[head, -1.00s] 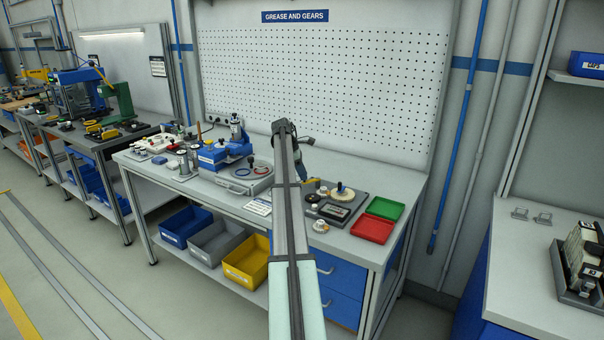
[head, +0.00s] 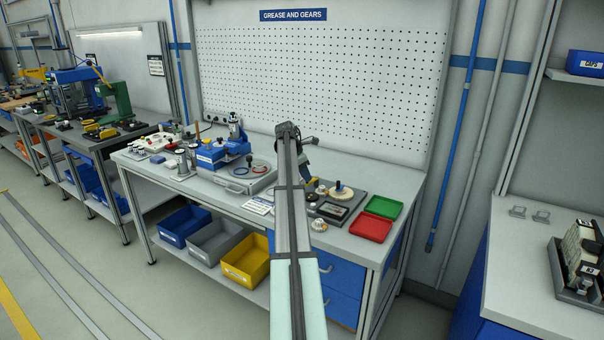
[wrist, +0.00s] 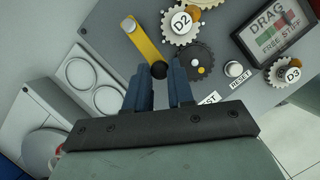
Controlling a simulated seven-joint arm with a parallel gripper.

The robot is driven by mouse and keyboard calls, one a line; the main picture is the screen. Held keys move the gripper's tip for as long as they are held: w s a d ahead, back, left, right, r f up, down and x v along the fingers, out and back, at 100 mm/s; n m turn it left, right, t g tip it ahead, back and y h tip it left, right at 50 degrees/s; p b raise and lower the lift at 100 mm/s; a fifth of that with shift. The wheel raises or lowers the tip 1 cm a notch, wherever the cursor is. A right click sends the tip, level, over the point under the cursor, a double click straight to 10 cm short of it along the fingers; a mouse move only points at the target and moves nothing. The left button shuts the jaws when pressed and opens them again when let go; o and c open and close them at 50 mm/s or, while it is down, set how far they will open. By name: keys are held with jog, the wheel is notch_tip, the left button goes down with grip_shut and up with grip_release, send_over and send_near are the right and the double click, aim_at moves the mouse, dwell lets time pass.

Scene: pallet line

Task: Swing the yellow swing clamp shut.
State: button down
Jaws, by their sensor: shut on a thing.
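The yellow swing clamp (wrist: 145,42) is a flat yellow arm in the wrist view. It has a silver pivot at its upper left end and a black knob (wrist: 159,70) at its lower right end. My gripper (wrist: 161,76) has its two blue fingers on either side of this knob, shut on it. The clamp arm points away from the fingers, up and left. Beside it on the grey plate are a cream gear marked D2 (wrist: 181,22) and a dark gear (wrist: 199,62). In the head view my arm hides much of the clamp area.
A white reset button (wrist: 234,69), a gear marked D3 (wrist: 286,72) and a framed drag gauge (wrist: 279,28) lie to the right. A grey case with round recesses (wrist: 92,78) is to the left. The green tray (head: 383,207) and red tray (head: 371,228) stand on the bench's right.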

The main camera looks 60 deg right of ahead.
jog(key=s+n+t, duration=0.1)
jog(key=s+n, duration=0.1)
jog(key=shift+s+a+n+h, duration=0.1)
jog(key=shift+a+n+h, duration=0.05)
jog(key=shift+n+h, duration=0.2)
jog(key=s+n, duration=0.1)
jog(key=n+t, duration=0.1)
jog(key=n, duration=0.1)
jog(key=shift+s+d, duration=0.25)
jog(key=shift+s, duration=0.1)
jog(key=shift+s+d+n+t, duration=0.35)
jog(key=shift+s+n+t, duration=0.15)
jog(key=shift+n, duration=0.55)
jog(key=shift+s+d+n+t, duration=0.4)
jog(key=shift+s+n, duration=0.15)
jog(key=shift+n, duration=0.45)
jog(key=c, duration=1)
grip_release()
jog(key=v, duration=1.4)
jog(key=shift+d, duration=0.1)
